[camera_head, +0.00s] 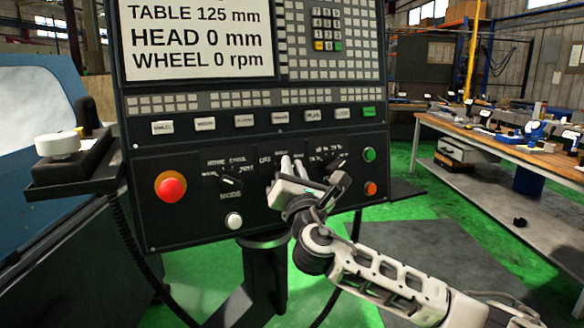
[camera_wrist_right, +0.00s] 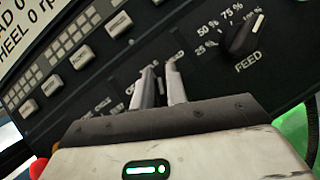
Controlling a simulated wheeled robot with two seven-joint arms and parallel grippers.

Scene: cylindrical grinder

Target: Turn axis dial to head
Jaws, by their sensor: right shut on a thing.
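The dark control panel (camera_head: 200,238) fills the middle of the head view. The axis dial sits in its lower row, between the mode dial (camera_head: 231,182) and the feed dial (camera_wrist_right: 242,36). My right gripper (camera_head: 289,165) reaches it from the lower right and is shut on it. In the wrist view the two pale fingers (camera_wrist_right: 161,82) are close together against the panel face. They hide the dial, so I cannot read its pointer; the labels around it are partly covered. My left gripper is not in view.
The screen (camera_head: 195,38) reads table 125 mm, head 0 mm, wheel 0 rpm. A red stop button (camera_head: 171,187) and a white button (camera_head: 234,220) are left of my gripper. Green (camera_head: 369,154) and orange (camera_head: 371,188) buttons are right. A workbench (camera_head: 500,150) stands far right.

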